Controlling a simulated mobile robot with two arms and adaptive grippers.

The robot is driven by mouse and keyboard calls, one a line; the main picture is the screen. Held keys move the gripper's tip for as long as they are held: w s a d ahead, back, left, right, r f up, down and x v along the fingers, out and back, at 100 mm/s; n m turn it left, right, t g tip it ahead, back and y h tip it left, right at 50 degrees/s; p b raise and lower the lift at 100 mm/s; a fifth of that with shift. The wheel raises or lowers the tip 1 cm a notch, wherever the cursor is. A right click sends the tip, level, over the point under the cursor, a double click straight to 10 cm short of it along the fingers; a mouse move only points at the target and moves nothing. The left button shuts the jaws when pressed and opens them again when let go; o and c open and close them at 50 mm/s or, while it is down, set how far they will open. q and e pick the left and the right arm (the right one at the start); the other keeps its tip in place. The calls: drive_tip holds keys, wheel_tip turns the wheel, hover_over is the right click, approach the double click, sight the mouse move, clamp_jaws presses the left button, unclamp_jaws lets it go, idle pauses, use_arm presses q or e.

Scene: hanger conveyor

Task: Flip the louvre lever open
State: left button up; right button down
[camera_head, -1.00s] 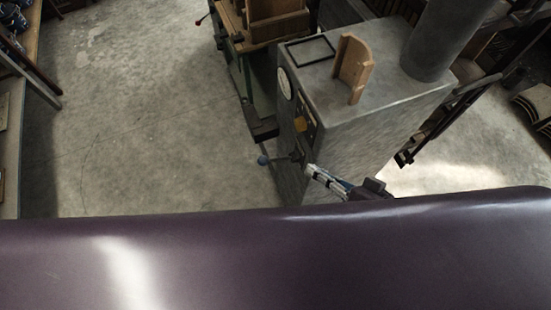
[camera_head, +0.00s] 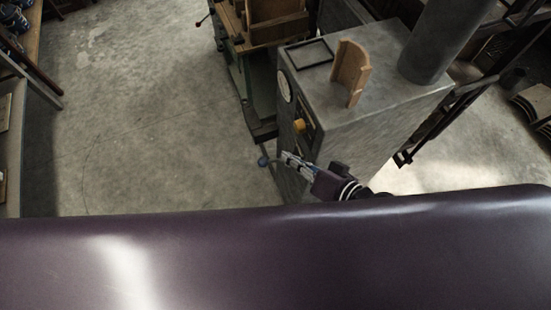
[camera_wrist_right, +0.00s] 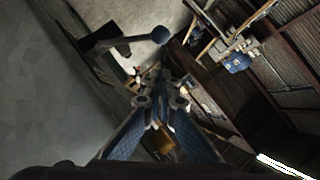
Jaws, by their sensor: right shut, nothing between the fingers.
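The lever (camera_head: 262,161) ends in a blue-grey ball knob and sticks out to the left from the front of the grey metal cabinet. In the right wrist view its ball (camera_wrist_right: 160,35) and dark rod show above the fingers. My right gripper (camera_head: 285,157) is at the cabinet's front, just right of the knob, with its fingers pointing left towards it. In the wrist view the fingertips (camera_wrist_right: 160,88) are together and hold nothing. I cannot tell whether they touch the lever. The louvre cannot be made out. My left gripper is not in view.
Open concrete floor lies to the left.

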sight(278, 161)
drive_tip(key=shift+w+a+f, duration=0.25)
drive_tip(key=shift+a+f, duration=0.7)
drive_tip(key=shift+w+a+f, duration=0.25)
drive_tip(key=shift+a+f, duration=0.65)
drive_tip(key=shift+w+p, duration=0.1)
drive_tip(key=shift+p, duration=0.2)
